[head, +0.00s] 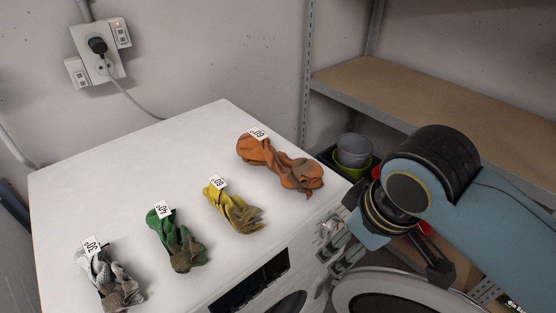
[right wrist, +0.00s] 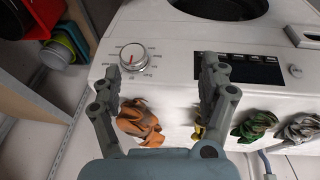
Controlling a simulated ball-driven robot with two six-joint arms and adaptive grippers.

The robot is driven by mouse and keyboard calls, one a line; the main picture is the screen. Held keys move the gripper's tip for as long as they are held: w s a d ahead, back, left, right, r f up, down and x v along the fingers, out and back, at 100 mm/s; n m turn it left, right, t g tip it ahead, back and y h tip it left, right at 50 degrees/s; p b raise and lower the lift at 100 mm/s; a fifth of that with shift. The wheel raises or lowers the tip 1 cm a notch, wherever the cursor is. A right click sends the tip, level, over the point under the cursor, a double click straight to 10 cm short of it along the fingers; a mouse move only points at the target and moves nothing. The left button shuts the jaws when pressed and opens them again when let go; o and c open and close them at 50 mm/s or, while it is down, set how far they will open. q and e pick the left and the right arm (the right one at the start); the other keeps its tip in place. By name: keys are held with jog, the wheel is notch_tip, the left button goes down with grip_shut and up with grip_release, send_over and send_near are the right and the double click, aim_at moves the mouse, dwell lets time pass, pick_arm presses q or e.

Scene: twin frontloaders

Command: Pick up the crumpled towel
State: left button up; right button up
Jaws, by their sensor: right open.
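Several crumpled towels lie in a row on the white washing machine top (head: 130,165), each with a small white tag. They are a grey one (head: 115,285), a green one (head: 183,248), a yellow one (head: 236,210) and an orange one (head: 285,167). In the right wrist view the orange towel (right wrist: 140,122) shows between my fingers, and the yellow one is mostly hidden behind a finger. The green (right wrist: 255,126) and grey (right wrist: 300,130) towels lie to the right. My right gripper (head: 332,248) is open and empty by the machine's front, its fingers apart in the wrist view (right wrist: 160,70). My left gripper is not seen.
The machine's front panel has a round dial (right wrist: 133,57) and a dark display (right wrist: 238,68). An open round door (head: 400,295) juts out below my right arm. A shelf (head: 430,95) and stacked tubs (head: 352,150) stand at right. Bare top surrounds the towels.

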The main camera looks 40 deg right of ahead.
jog(key=shift+n+g+h, duration=0.5)
jog(key=shift+n+h, duration=0.2)
jog(key=shift+n, duration=0.2)
jog(key=w+r, duration=0.1)
jog(key=w, duration=0.4)
jog(key=w+d+r, duration=0.1)
jog(key=w, duration=0.3)
jog(key=w+r, duration=0.1)
jog(key=w, duration=0.4)
jog(key=shift+w+d, duration=0.15)
jog(key=shift+w, duration=0.15)
jog(key=n+g, duration=0.1)
send_near(272, 156)
jog(key=shift+d+f+h, duration=0.2)
jog(key=shift+f+h, duration=0.1)
jog(key=shift+f, duration=0.3)
jog(key=shift+w, duration=0.3)
jog(key=shift+n, duration=0.3)
jog(key=x, duration=0.4)
jog(key=shift+d+f, duration=0.1)
jog(key=shift+f, duration=0.25)
jog(key=shift+a+x, duration=0.15)
jog(key=shift+x, duration=1.2)
jog(key=shift+a+x, duration=0.2)
jog(key=shift+x, duration=1.2)
jog(key=shift+s, duration=0.15)
jog(key=c, duration=1.5)
